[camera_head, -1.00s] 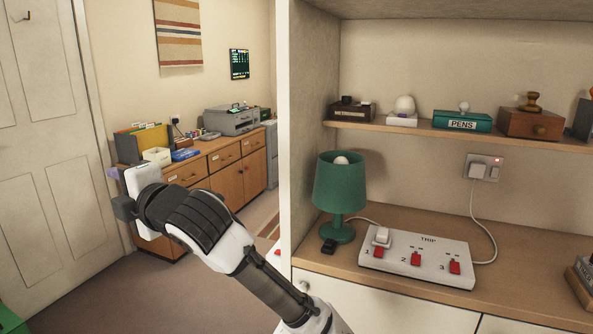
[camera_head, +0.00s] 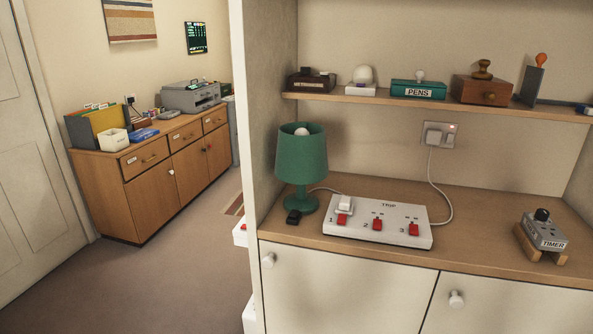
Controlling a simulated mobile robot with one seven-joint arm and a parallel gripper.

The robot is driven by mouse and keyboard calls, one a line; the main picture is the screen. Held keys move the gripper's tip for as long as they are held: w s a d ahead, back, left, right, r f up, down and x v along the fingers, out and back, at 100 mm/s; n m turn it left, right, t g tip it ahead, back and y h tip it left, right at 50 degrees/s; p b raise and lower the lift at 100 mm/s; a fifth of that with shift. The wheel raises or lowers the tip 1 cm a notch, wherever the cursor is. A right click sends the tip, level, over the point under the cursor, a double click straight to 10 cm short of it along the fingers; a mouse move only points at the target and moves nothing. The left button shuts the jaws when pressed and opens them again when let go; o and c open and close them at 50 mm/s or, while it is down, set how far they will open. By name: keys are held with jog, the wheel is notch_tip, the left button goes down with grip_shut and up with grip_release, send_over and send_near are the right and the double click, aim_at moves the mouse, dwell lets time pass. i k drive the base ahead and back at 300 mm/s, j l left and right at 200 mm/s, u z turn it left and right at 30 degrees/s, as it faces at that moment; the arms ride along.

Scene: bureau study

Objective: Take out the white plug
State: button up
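Two white plugs show. One white plug (camera_head: 345,204) sits upright at position 1 of the white TRIP power strip (camera_head: 397,212), just above a red switch. A pale cord runs from its side toward the green lamp (camera_head: 301,155). The other white plug (camera_head: 432,137) sits in the wall socket (camera_head: 449,141) under the shelf, and its white cord curves down to the strip's right end. Positions 2 and 3 of the strip have red switches and no plugs. My gripper is out of view.
A small black object (camera_head: 293,217) lies by the lamp's foot. A grey TIMER box (camera_head: 545,231) on a wooden stand is at the right. Boxes line the shelf (camera_head: 430,99) above. The bureau top (camera_head: 480,215) is clear between strip and timer.

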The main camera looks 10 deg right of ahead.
aim_at(345, 206)
jog(key=i+j+z, duration=0.15)
jog(key=z, duration=1.3)
jog(key=j+z, duration=0.4)
jog(key=k+j+z, duration=0.1)
jog(key=j+z, duration=0.3)
jog(key=k+j+z, duration=0.1)
jog(key=j, duration=0.25)
jog(key=k+j+z, duration=0.15)
jog(key=j, duration=0.15)
jog(key=j+z, duration=0.1)
jog(key=j, duration=0.25)
jog(key=k+j, duration=0.1)
jog(key=j, duration=0.25)
jog(key=k+j, duration=0.1)
jog(key=j, duration=0.25)
jog(key=k+j, duration=0.1)
jog(key=j, duration=0.2)
jog(key=i+j, duration=0.25)
jog(key=j, duration=0.3)
jog(key=i+j, duration=0.15)
jog(key=j+z, duration=0.05)
jog(key=j, duration=0.05)
